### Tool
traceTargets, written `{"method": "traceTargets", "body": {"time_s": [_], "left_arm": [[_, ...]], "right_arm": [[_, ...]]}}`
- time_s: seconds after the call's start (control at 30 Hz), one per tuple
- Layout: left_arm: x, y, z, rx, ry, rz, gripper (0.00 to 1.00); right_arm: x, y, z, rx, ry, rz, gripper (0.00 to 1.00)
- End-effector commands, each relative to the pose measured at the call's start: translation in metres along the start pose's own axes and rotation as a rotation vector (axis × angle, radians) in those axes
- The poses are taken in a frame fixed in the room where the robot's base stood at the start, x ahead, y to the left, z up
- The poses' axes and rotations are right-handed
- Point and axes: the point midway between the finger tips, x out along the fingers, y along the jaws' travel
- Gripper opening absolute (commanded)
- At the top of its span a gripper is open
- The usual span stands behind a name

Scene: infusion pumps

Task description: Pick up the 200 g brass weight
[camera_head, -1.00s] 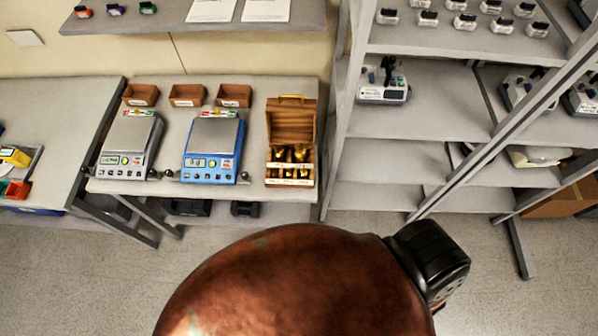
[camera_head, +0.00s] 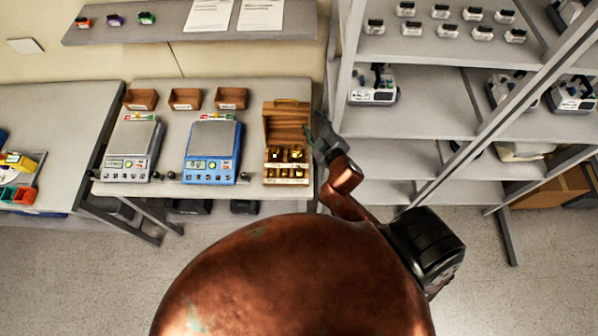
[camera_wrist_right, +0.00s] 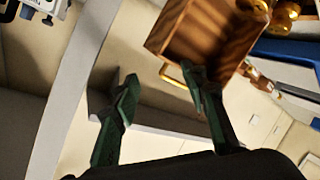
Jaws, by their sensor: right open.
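Several brass weights (camera_head: 285,155) stand in the front part of an open wooden box (camera_head: 287,112) at the right end of the bench. I cannot tell which is the 200 g one; their markings are too small to read. My right gripper (camera_head: 316,130) is beside the box, just off its right side, and holds nothing. In the right wrist view my gripper (camera_wrist_right: 162,80) has its two green fingers spread apart, with the wooden box (camera_wrist_right: 195,40) beyond and some brass weights (camera_wrist_right: 284,14) at the top right corner. My left gripper is out of view.
A blue scale (camera_head: 210,150) stands left of the box, and a grey scale (camera_head: 130,150) further left. Small brown trays (camera_head: 232,98) line the bench's back. A metal shelf rack (camera_head: 400,110) stands close to the right of my right gripper.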

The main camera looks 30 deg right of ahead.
Motion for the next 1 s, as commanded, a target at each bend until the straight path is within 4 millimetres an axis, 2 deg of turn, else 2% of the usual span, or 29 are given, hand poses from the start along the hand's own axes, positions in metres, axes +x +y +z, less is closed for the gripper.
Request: {"method": "traceTargets", "body": {"time_s": [0.03,0.13,0.2,0.23,0.3,0.33,0.4,0.43,0.47,0.5,0.57,0.63,0.67,0.7,0.77,0.8,0.9,1.0], "left_arm": [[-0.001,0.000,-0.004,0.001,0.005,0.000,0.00],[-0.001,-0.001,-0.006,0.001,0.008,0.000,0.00],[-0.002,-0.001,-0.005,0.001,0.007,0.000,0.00],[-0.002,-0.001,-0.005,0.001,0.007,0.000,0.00],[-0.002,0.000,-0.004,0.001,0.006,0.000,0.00],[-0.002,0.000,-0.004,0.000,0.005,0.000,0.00],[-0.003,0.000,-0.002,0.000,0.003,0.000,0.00],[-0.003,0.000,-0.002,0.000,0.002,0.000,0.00],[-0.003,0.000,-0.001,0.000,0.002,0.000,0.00],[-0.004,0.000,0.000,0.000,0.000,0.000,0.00],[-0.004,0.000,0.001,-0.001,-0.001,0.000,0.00],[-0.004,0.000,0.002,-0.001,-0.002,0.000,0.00],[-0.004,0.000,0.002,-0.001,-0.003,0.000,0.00],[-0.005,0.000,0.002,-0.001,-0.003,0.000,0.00],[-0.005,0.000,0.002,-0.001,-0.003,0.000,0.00],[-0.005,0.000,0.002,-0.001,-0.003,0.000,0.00],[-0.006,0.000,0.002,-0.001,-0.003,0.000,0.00],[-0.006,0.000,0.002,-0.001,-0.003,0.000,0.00]], "right_arm": [[0.003,0.011,-0.043,-0.079,0.123,0.037,0.40],[-0.005,0.018,-0.134,-0.270,0.396,0.101,0.40],[-0.024,0.005,-0.196,-0.433,0.607,0.127,0.40],[-0.034,-0.004,-0.220,-0.509,0.698,0.134,0.40],[-0.062,-0.036,-0.263,-0.697,0.902,0.132,0.40],[-0.074,-0.053,-0.276,-0.780,0.987,0.124,0.40],[-0.101,-0.095,-0.290,-0.986,1.169,0.088,0.40],[-0.110,-0.115,-0.290,-1.079,1.241,0.064,0.40],[-0.118,-0.134,-0.285,-1.173,1.307,0.035,0.40],[-0.127,-0.158,-0.274,-1.303,1.389,-0.012,0.40],[-0.132,-0.189,-0.246,-1.503,1.491,-0.103,0.40],[-0.128,-0.214,-0.200,-1.742,1.572,-0.238,0.40],[-0.123,-0.219,-0.178,-1.843,1.593,-0.306,0.40],[-0.115,-0.221,-0.147,-1.972,1.605,-0.400,0.40],[-0.099,-0.214,-0.103,-2.148,1.595,-0.549,0.40],[-0.088,-0.205,-0.075,-2.251,1.572,-0.648,0.40],[-0.064,-0.172,-0.022,-2.449,1.482,-0.875,0.40],[-0.049,-0.141,0.011,-2.563,1.388,-1.038,0.40]]}}
